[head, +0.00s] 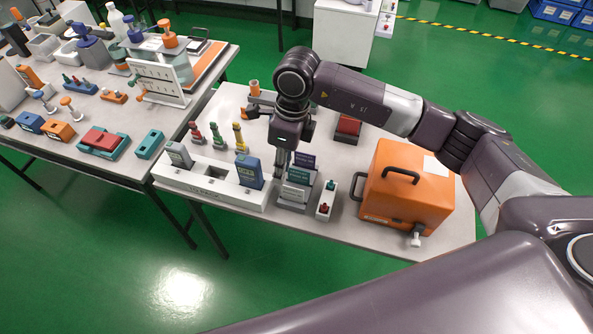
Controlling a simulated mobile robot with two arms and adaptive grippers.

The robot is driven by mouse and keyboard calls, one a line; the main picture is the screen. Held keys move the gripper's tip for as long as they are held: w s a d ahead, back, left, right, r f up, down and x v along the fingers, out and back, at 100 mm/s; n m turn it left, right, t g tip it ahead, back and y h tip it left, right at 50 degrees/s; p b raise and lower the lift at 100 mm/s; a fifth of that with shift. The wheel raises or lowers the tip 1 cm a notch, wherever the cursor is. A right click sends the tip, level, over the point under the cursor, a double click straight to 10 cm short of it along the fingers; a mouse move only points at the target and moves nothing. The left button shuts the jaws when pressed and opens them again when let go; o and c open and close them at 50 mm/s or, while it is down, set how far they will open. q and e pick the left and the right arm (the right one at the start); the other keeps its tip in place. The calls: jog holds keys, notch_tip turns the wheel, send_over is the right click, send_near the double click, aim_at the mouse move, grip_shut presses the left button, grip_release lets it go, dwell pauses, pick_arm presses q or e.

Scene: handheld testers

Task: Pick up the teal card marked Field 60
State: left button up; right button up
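A small rack (292,205) stands near the front edge of the right-hand table and holds several upright cards in a stepped row. A teal card (299,175) shows in the middle of the row, between a dark purple card (305,160) behind and a grey card in front. The print on the cards is too small to read. My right gripper (283,160) points down at the back left of the rack, close to the cards. Whether it touches a card cannot be told, and its finger gap is hidden by the angle. My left gripper is not in view.
A white tray (183,181) with a grey and a blue handheld tester (250,172) stands left of the rack. A small white block (326,200) and an orange case (405,190) stand to its right. Red, green and yellow-topped pieces stand behind the tray.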

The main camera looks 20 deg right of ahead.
aim_at(299, 174)
jog(key=shift+h, duration=0.9)
jog(key=d+f+p, duration=0.1)
jog(key=f, duration=0.1)
jog(key=w+d+f, duration=0.1)
jog(key=d+f, duration=0.1)
jog(key=d+f+p, duration=0.1)
jog(key=f, duration=0.1)
jog(key=shift+w+d+f+p, duration=0.2)
jog(key=shift+w+d+p, duration=0.15)
jog(key=shift+f, duration=0.35)
jog(key=shift+c, duration=0.2)
grip_shut()
